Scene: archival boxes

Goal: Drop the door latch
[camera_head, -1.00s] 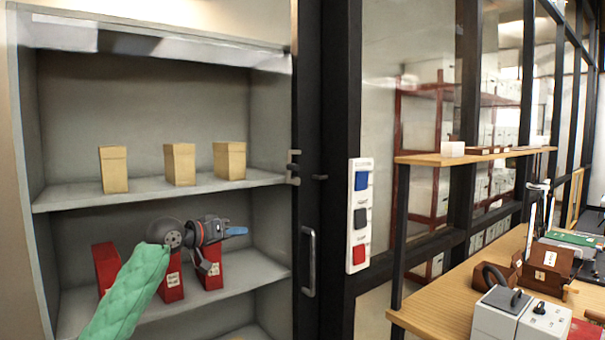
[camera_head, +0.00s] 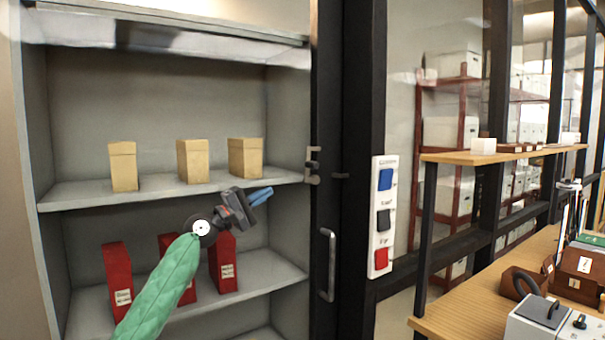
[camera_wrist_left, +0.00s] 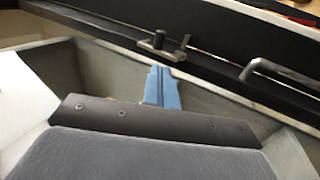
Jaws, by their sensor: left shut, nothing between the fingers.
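The door latch (camera_head: 313,166) is a small metal piece on the black door frame, at the edge of the open-looking shelf cabinet. In the left wrist view the latch (camera_wrist_left: 163,48) shows as a plate with an upright pin, just beyond my fingertips. My left gripper (camera_head: 262,195), with blue fingers, is shut and empty. It is left of the latch and a little lower, with a visible gap in the head view. The blue fingers (camera_wrist_left: 161,88) point toward the latch in the wrist view. My right gripper is not in view.
A door handle (camera_head: 329,264) is below the latch. Tan boxes (camera_head: 193,161) stand on the upper shelf and red boxes (camera_head: 118,280) on the lower one, behind my left arm. A button panel (camera_head: 382,215) and a wooden desk (camera_head: 468,310) are to the right.

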